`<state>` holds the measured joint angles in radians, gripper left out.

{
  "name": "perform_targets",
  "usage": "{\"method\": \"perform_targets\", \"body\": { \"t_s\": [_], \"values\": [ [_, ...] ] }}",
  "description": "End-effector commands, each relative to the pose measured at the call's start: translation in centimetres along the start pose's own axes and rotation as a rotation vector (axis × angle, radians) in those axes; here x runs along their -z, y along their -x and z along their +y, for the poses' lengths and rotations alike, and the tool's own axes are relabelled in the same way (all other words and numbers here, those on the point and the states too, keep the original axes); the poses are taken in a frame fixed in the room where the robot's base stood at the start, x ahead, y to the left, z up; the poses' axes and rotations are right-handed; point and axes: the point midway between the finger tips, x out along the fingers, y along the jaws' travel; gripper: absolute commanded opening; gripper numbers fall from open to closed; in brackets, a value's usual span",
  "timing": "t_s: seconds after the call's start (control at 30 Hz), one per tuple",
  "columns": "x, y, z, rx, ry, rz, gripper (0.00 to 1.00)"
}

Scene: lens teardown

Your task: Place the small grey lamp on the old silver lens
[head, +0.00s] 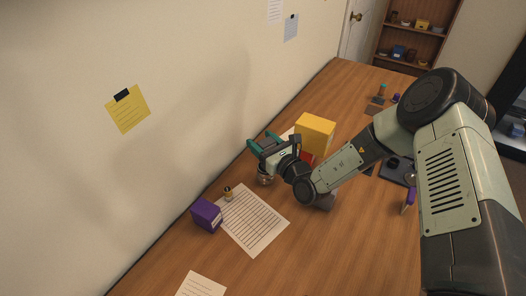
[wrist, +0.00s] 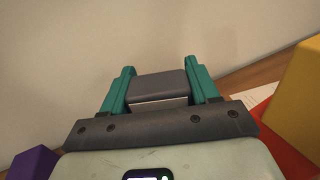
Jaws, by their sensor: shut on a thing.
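My gripper (head: 261,142) is over the table near the wall, its teal fingers pointing toward the wall. It also shows in the wrist view (wrist: 159,74), where the fingers are shut on a dark grey block with a pale lower edge, which looks like the small grey lamp (wrist: 158,86). In the head view the lamp is hard to make out between the fingers. A small round silvery thing, likely the old silver lens (head: 265,179), stands on the table just below my gripper, partly hidden by it. I cannot tell whether the lamp touches it.
A yellow box (head: 315,133) stands right of my gripper, with a red thing (head: 307,158) beside it. A purple box (head: 206,214), a small brass-coloured piece (head: 228,193) and a lined sheet (head: 252,222) lie in front. The wall is close behind. The table's front is mostly clear.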

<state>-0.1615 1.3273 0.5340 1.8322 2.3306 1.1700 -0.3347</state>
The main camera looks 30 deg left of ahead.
Motion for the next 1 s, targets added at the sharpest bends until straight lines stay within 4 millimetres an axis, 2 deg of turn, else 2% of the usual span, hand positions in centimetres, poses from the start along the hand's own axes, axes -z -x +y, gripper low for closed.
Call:
{"method": "perform_targets", "body": {
  "t_s": [0.23,0.57,0.6,0.7,0.77,1.0],
  "values": [
    [3.2,0.0,0.0,0.000,0.000,0.001,0.21],
    [3.5,0.0,0.0,0.000,0.001,0.000,0.21],
    [3.7,0.1,0.0,0.000,0.000,0.001,0.61],
    [3.6,0.1,0.0,-0.001,0.001,0.001,0.77],
    [3.6,0.1,0.0,0.000,0.001,0.001,0.85],
    [3.6,0.1,0.0,0.000,0.001,0.001,0.85]
  ]
}}
